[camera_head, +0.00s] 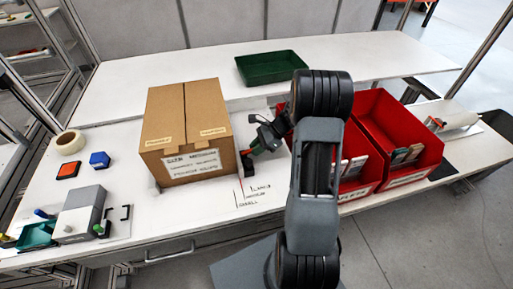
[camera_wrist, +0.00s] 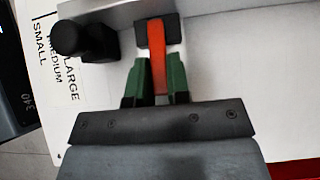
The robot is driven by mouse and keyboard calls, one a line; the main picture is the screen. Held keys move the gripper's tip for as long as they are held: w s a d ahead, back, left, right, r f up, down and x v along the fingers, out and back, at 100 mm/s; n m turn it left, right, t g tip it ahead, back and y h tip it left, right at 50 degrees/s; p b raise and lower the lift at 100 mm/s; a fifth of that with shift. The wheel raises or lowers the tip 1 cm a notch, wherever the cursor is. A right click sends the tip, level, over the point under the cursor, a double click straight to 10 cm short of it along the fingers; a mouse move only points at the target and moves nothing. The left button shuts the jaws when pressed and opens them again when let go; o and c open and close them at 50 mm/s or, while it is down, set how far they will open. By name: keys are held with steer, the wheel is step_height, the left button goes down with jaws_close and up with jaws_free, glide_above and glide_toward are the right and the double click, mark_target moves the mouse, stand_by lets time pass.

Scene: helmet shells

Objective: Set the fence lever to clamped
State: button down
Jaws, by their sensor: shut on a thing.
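The fence lever (camera_wrist: 158,72) is an orange-red bar with a dark end, seen in the wrist view. My gripper (camera_wrist: 156,88) is shut on it, with one green finger on each side. In the head view my gripper (camera_head: 257,146) is at the right side of the cardboard box, and the lever is mostly hidden there. The grey fence (camera_wrist: 205,12) runs along the top of the wrist view. A black knob (camera_wrist: 72,38) sits left of the lever. I cannot tell the lever's setting.
A taped cardboard box (camera_head: 188,125) stands left of my gripper. Two red bins (camera_head: 405,135) stand to the right, partly behind my arm. A green tray (camera_head: 270,68) lies at the back. Printed size marks (camera_head: 255,192) are on the white table in front.

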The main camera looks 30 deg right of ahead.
steer(key=shift+d+f+y+b, duration=0.15)
steer(key=shift+f+y+b, duration=0.5)
steer(key=shift+y, duration=0.15)
steer(key=shift+f+y, duration=0.1)
steer(key=shift+y, duration=0.5)
steer(key=c, duration=1.1)
jaws_free()
steer(key=v, duration=1.4)
steer(key=shift+s+f+b, duration=0.1)
steer(key=shift+s+b, duration=0.2)
steer(key=shift+s, duration=0.05)
steer(key=shift+t, duration=0.3)
